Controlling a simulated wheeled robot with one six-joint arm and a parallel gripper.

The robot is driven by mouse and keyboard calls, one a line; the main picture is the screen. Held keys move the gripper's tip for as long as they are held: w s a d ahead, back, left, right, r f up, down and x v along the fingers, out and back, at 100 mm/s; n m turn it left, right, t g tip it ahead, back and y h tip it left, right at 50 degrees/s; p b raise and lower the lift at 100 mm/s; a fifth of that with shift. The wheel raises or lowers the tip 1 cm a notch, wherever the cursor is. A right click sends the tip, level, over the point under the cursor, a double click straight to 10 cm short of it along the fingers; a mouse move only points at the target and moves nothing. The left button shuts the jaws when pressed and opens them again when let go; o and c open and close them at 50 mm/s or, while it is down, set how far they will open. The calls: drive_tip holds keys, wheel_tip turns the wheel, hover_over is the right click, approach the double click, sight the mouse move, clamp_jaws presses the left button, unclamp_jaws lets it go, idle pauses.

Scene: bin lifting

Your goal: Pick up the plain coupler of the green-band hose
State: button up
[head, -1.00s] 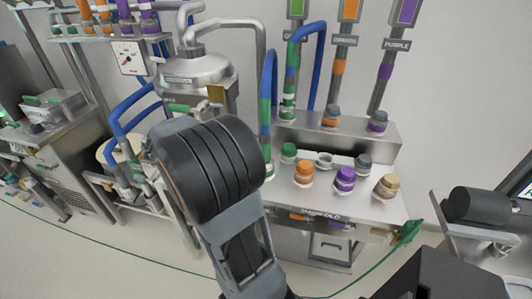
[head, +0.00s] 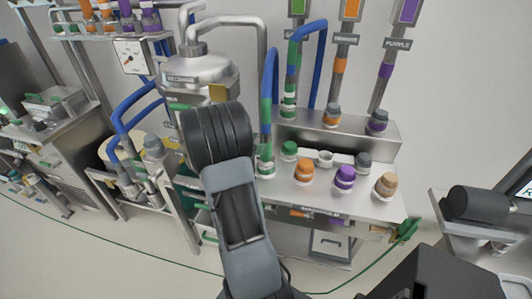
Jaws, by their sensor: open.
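A blue hose with a green band (head: 266,113) hangs down in front of the wall, just right of my raised arm. Its lower end meets a green-and-white fitting (head: 265,167) at the left edge of the steel bench. I cannot make out which end is the plain coupler. Another blue hose (head: 320,62) loops beside the green-labelled pipe (head: 291,72). At left, blue hoses (head: 124,125) run down to grey couplers (head: 127,188) on a low rack; no green band is clear there. My gripper is not visible; my arm fills the middle of the view.
A steel vessel (head: 197,70) stands behind my arm. A thin green line (head: 120,248) crosses the floor, which is otherwise clear in front.

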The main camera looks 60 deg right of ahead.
sight(266, 131)
drive_tip(key=p+x, duration=0.1)
drive_tip(key=x, duration=0.3)
drive_tip(key=shift+d+f, duration=0.15)
drive_tip(key=shift+d, duration=0.25)
drive_tip(key=c, duration=1.2)
drive_tip(key=shift+o, duration=0.2)
wheel_tip(266, 131, up, 7)
drive_tip(key=shift+r+b, duration=0.15)
drive_tip(key=shift+b, duration=0.15)
drive_tip(key=w+a+b, duration=0.1)
drive_tip(key=w+a, duration=0.3)
drive_tip(key=a, duration=0.4)
drive_tip(key=w+a+b, duration=0.1)
drive_tip(key=w+a, duration=0.3)
drive_tip(key=a, duration=0.4)
drive_tip(key=shift+b, duration=0.35)
drive_tip(key=shift+w, duration=0.1)
